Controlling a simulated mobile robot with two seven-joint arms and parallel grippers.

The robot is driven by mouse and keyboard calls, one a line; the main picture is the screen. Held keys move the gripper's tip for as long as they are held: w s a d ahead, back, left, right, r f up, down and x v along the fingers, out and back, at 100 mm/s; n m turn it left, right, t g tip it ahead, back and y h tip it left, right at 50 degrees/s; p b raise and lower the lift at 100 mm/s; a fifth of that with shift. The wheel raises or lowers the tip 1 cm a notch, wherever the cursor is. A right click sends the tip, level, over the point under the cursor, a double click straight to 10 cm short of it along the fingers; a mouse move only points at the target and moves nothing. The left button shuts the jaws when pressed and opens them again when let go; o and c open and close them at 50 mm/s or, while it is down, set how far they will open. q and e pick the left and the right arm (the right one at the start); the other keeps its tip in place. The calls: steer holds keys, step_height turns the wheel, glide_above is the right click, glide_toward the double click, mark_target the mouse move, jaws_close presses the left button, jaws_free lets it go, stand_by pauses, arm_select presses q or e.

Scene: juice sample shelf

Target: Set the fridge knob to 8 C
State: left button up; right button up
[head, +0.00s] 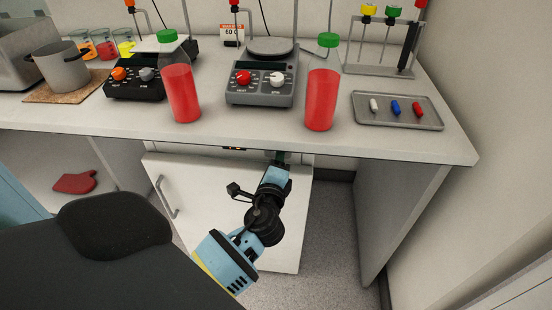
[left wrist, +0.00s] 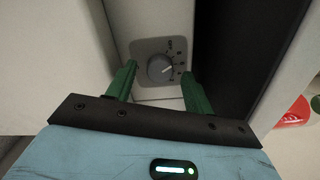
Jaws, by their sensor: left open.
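The fridge knob (left wrist: 160,67) is a round grey dial on a grey plate, seen in the left wrist view. A light pointer mark on it aims to the right and slightly up. In the head view the left gripper (head: 279,157) reaches under the bench edge at the white fridge (head: 205,200), and the knob is hidden there. My right gripper is not in view.
The bench (head: 250,136) overhangs the fridge. On it stand two red juice bottles (head: 182,93), two hotplates (head: 262,86), a tray (head: 400,123) with small stir bars, a rack and a pot (head: 62,70). Open floor lies right of the fridge.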

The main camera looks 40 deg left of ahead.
arm_select(q)
steer(key=v, duration=0.7)
steer(key=shift+s, duration=0.25)
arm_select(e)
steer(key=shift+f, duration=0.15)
arm_select(q)
steer(key=shift+d, duration=0.1)
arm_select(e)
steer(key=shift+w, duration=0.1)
